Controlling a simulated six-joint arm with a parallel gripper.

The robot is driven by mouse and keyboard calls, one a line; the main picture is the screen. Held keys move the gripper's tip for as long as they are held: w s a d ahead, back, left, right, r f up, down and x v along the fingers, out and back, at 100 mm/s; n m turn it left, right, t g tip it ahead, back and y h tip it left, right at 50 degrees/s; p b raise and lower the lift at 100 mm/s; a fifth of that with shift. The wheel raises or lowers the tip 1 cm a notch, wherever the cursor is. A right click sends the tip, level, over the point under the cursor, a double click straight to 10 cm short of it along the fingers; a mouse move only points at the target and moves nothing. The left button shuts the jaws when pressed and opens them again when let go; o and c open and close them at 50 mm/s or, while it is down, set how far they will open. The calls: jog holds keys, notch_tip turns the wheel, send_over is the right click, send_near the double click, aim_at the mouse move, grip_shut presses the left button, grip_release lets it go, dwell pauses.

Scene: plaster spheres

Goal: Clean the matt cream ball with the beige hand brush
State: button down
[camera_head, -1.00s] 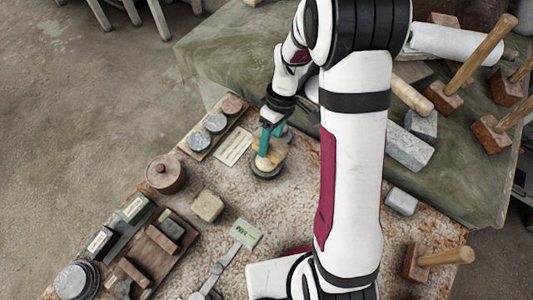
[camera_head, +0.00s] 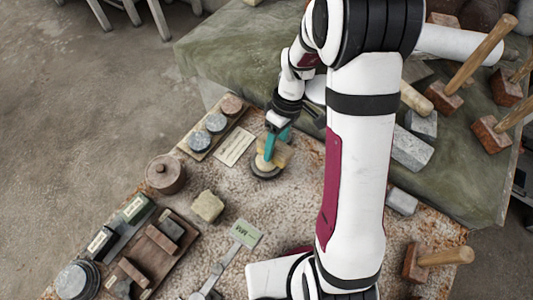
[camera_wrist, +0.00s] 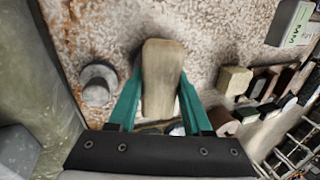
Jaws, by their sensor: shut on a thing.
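My gripper (camera_head: 274,147) has teal fingers, shut on the beige hand brush (camera_head: 281,153). In the wrist view the brush (camera_wrist: 162,75) lies between the two fingers, its long pale back towards the camera. In the wrist view the brush and fingers hide most or all of the ball.
A lidded brown pot (camera_head: 166,174) and a rough tan block (camera_head: 208,206) stand to the left. A tray with round tins (camera_head: 215,123) and a paper card (camera_head: 234,147) lie behind. Mallets and stone blocks (camera_head: 410,148) fill the right. Bare bench lies in front of the stand.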

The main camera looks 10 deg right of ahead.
aim_at(265, 135)
jog(key=shift+s+d, duration=0.35)
jog(key=shift+s, duration=0.05)
jog(key=shift+w+a, duration=0.1)
jog(key=shift+w+a, duration=1.4)
jog(key=shift+w, duration=0.25)
jog(key=shift+s+d+r, duration=0.7)
jog(key=shift+s+d, duration=0.05)
jog(key=shift+d, duration=0.15)
jog(key=shift+a+f, duration=0.1)
jog(key=shift+f, duration=0.05)
jog(key=shift+s+a+f, duration=0.1)
jog(key=shift+f, duration=0.5)
